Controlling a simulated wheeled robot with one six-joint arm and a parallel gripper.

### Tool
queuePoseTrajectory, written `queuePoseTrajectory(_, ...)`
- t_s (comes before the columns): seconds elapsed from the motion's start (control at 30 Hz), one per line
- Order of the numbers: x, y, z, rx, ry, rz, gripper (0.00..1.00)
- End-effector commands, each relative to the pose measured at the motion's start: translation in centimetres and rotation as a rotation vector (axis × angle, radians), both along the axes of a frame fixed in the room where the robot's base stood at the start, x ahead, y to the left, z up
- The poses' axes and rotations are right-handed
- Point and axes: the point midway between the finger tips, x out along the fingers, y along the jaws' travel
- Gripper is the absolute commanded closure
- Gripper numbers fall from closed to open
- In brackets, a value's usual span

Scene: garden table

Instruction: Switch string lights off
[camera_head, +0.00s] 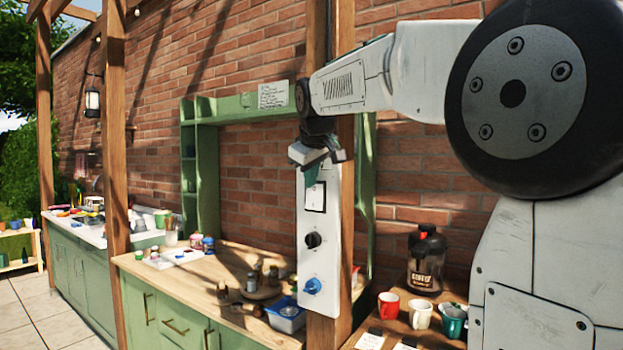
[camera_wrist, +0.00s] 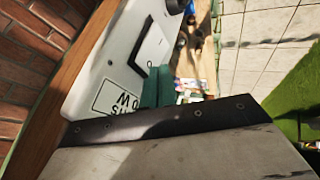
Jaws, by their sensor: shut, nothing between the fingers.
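A white control panel (camera_head: 319,260) is fixed to a wooden post. It has a white rocker switch (camera_head: 315,197) near the top, a black knob (camera_head: 312,240) below it and a blue knob (camera_head: 312,286) at the bottom. My gripper (camera_head: 312,176) is shut and empty, just above the rocker switch in the head view. In the wrist view the panel (camera_wrist: 105,60) lies left of my green fingers (camera_wrist: 158,88), with the switch (camera_wrist: 152,48) near the fingertips. I cannot tell whether they touch. Part of a printed label (camera_wrist: 118,97) shows. The string bulbs (camera_head: 137,11) hang at the top left; whether they glow is unclear.
A wooden worktop (camera_head: 215,275) with jars and a blue tub (camera_head: 286,315) stands behind the post. A black-lidded jar (camera_head: 427,262), a red mug (camera_head: 389,305) and a white mug (camera_head: 420,313) stand at the lower right. A brick wall is behind the post.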

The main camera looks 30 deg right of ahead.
Motion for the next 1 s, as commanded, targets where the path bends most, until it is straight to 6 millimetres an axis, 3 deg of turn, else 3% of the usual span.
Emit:
queuePoseTrajectory(0.17, -1.1, 2.2, 0.5, 0.0, -0.001, -0.007, 1.0)
queuePoseTrajectory(0.4, -3.6, 3.0, 5.3, 0.0, -0.005, -0.01, 1.0)
queuePoseTrajectory(0.6, -5.2, 3.5, 8.1, -0.001, -0.003, -0.008, 1.0)
queuePoseTrajectory(1.0, -5.8, 3.6, 9.2, 0.001, -0.001, -0.009, 1.0)
